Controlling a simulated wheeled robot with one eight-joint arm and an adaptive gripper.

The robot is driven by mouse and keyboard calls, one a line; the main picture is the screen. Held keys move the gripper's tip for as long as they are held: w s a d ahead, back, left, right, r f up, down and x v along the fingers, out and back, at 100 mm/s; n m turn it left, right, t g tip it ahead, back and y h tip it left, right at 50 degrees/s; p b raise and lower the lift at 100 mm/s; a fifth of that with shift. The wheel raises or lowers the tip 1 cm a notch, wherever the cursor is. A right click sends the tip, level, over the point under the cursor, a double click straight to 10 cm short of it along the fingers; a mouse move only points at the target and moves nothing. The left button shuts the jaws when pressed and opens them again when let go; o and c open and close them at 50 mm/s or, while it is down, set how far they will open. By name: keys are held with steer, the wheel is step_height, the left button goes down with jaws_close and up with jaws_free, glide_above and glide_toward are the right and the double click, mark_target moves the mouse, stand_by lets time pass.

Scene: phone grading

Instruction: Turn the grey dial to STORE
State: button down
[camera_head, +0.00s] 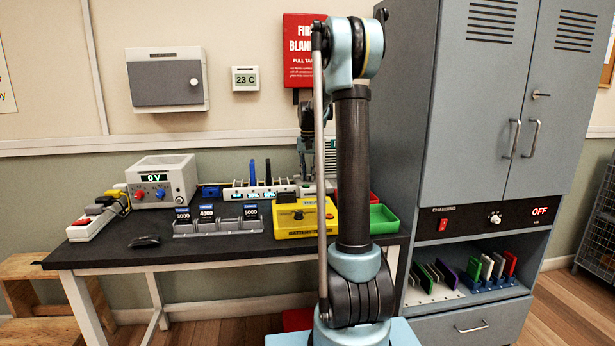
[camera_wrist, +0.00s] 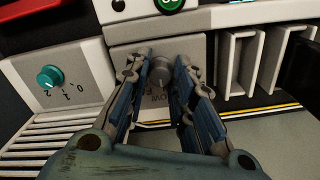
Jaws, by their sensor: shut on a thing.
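The grey dial (camera_wrist: 161,72) sits on a pale panel in the middle of the wrist view. My gripper (camera_wrist: 162,64) has one finger on each side of the dial and is shut on it. Lettering on the panel below the dial is partly covered by the fingers; I cannot read STORE or tell the dial's setting. In the head view my gripper (camera_head: 309,172) is at the back of the table, partly behind my arm, and the dial cannot be made out there.
A teal dial (camera_wrist: 50,77) with numbers is left of the grey one, and white slots (camera_wrist: 240,65) are to the right. On the dark table (camera_head: 225,246) stand a yellow tester (camera_head: 297,229), a green tray (camera_head: 383,219) and a power supply (camera_head: 163,180). A grey cabinet (camera_head: 478,90) stands at right.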

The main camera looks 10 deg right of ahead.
mark_target(308, 176)
steer(key=shift+n, duration=0.4)
steer(key=n, duration=0.3)
steer(key=shift+n, duration=2.6)
steer(key=c, duration=1.3)
jaws_free()
steer(key=shift+c, duration=0.2)
step_height(308, 176, up, 12)
